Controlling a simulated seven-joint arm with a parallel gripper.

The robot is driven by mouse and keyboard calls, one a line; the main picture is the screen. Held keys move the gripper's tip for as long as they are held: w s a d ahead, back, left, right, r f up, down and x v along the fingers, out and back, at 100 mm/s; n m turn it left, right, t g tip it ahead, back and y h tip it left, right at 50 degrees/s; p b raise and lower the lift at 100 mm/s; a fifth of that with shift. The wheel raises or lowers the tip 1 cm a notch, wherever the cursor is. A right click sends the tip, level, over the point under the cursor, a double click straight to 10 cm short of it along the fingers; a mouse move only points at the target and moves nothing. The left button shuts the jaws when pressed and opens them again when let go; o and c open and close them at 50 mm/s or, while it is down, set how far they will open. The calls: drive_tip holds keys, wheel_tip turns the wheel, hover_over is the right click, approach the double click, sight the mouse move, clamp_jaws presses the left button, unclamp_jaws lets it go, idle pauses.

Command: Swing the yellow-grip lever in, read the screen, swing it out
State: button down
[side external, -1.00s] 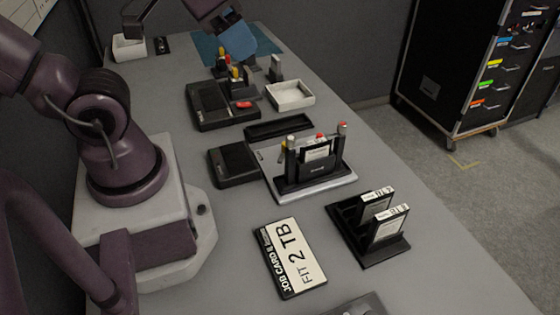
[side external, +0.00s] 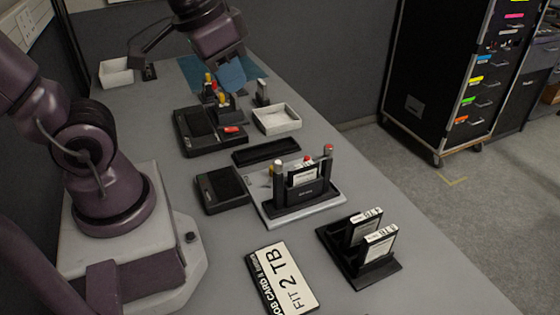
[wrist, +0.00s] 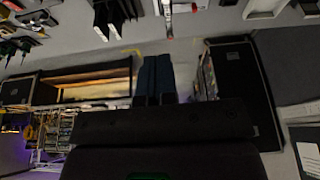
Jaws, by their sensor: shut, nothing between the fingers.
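A drive dock (side external: 308,190) stands on a silver plate, with a drive labelled 2 TB (side external: 304,172) upright in it. A small yellow grip (side external: 274,168) shows at the dock's left end, partly behind a grey-topped post. Further back, more yellow-tipped parts (side external: 222,98) stand by a black box (side external: 208,135) with a red button. A small black unit (side external: 221,187) with a dark screen face lies left of the dock; no text on it is readable. My gripper (side external: 232,76) is shut and empty, its blue fingers above the far end of the bench, apart from the dock. Its fingers also show in the wrist view (wrist: 158,78).
A rack with two drives (side external: 362,250) and a job card reading FIT 2 TB (side external: 284,278) lie in front. A black tray (side external: 266,151) and a white tray (side external: 277,119) lie behind the dock. A wheeled black case (side external: 430,80) stands on the floor at right.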

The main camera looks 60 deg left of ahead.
drive_tip(key=w+a+f+g, duration=0.4)
drive_tip(key=w+a+f, duration=0.2)
drive_tip(key=w+f, duration=0.4)
drive_tip(key=w+a+f+n+g, duration=0.1)
drive_tip(key=w+a+f+g, duration=0.3)
drive_tip(key=w+a+f, duration=0.3)
drive_tip(key=w+f, duration=0.2)
drive_tip(key=w, duration=0.3)
drive_tip(key=shift+a+f+h, duration=0.2)
drive_tip(key=shift+f+h, duration=0.15)
drive_tip(key=shift+h, duration=0.05)
